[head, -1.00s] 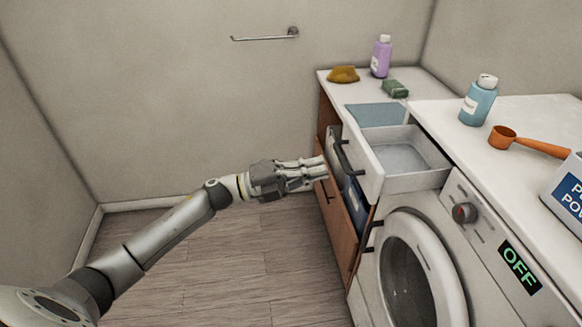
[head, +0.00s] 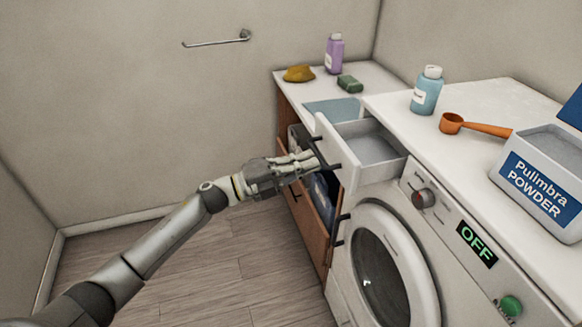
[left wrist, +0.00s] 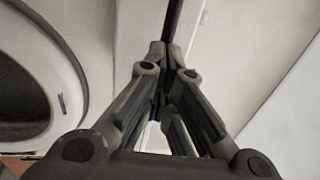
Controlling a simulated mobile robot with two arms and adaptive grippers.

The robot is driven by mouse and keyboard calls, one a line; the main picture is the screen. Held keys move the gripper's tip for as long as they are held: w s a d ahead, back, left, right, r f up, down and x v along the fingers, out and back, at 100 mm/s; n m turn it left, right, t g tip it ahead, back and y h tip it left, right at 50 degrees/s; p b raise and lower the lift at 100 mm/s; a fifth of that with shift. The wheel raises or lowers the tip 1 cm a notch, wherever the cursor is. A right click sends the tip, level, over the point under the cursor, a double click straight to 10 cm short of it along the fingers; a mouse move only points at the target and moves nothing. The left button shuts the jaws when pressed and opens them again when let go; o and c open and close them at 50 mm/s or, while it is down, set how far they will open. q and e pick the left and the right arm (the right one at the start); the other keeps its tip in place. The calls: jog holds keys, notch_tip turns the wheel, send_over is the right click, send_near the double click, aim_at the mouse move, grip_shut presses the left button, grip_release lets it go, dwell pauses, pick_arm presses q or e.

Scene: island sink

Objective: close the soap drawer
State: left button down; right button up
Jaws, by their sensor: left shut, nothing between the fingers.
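The soap drawer (head: 368,150) of the white washing machine (head: 400,205) stands pulled out, with an empty-looking tray. A dark bar handle (head: 327,163) is on its front. My left gripper (head: 314,161) is shut and empty, with its fingertips at the handle side of the drawer front. In the left wrist view the closed fingertips (left wrist: 168,55) meet below a dark bar (left wrist: 174,18), probably the handle. I cannot tell whether they touch it. My right gripper is not in view.
The machine's round door (head: 385,270) is below the drawer. A wooden cabinet (head: 308,225) with an open drawer stands left of it. On top are a blue bottle (head: 427,92), an orange scoop (head: 452,123) and a powder box (head: 535,185). The floor (head: 240,265) at left is clear.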

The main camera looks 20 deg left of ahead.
aim_at(355, 151)
pick_arm(q)
jog(key=b+x, duration=0.1)
jog(key=x, duration=0.3)
jog(key=f+b+x, duration=0.1)
jog(key=x, duration=0.3)
jog(key=f+b+x, duration=0.1)
jog(key=x, duration=0.3)
jog(key=shift+w+d+f, duration=0.2)
jog(key=shift+w+d, duration=0.05)
jog(key=shift+d, duration=0.05)
jog(key=shift+r, duration=0.15)
